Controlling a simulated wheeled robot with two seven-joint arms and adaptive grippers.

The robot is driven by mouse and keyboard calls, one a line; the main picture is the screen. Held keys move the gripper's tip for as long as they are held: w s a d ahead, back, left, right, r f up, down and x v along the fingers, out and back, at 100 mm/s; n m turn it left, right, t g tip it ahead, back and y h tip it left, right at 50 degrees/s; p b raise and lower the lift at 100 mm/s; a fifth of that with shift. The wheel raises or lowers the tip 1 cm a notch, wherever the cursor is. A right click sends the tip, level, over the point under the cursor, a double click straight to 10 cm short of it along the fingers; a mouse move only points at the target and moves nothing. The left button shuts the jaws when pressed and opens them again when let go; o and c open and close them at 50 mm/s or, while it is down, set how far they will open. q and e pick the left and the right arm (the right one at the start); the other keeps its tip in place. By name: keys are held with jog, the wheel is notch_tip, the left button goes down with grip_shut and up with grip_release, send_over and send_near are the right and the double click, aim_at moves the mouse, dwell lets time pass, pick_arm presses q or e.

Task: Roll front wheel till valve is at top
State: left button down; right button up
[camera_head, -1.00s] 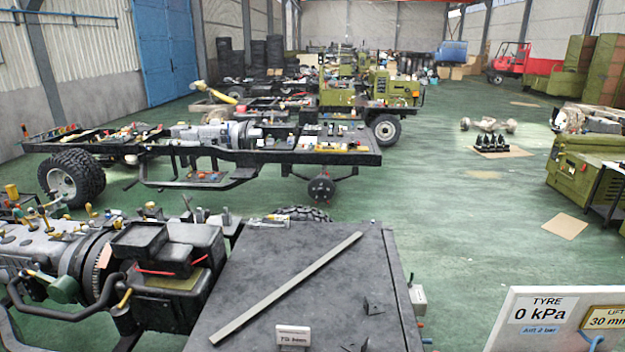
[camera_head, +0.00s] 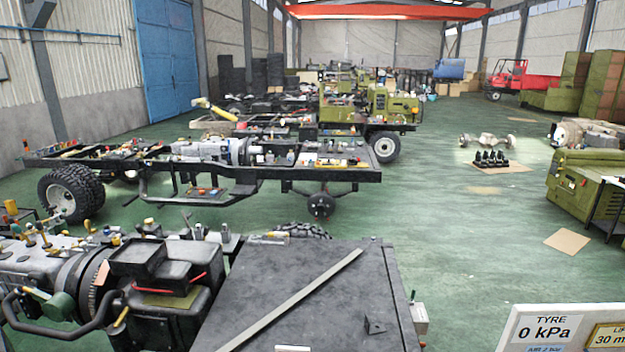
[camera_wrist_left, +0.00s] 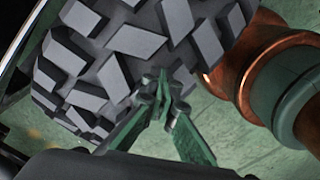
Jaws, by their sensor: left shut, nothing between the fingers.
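A black knobbly tyre (camera_wrist_left: 130,55) fills the upper left of the left wrist view. My left gripper (camera_wrist_left: 165,88) is shut and empty, its green fingertips together in front of the tread; I cannot tell whether they touch it. In the head view, the top of a black tyre (camera_head: 303,230) shows behind the dark flat panel in the foreground; I cannot tell whether it is the same tyre. No valve is visible. Neither gripper shows in the head view, and my right gripper is in no view.
A copper-brown and green round part (camera_wrist_left: 262,75) stands right of the tyre. The dark panel (camera_head: 325,270) carries a long metal bar (camera_head: 295,300). A sign (camera_head: 548,328) reads TYRE 0 kPa.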

pick_arm(q)
jog(key=shift+s+a, duration=0.1)
jog(key=shift+r+p, duration=0.65)
jog(key=shift+r, duration=0.2)
notch_tip(320, 180, up, 6)
jog(key=p, duration=0.3)
jog(key=shift+r+p, duration=0.15)
jog(key=shift+p, duration=0.25)
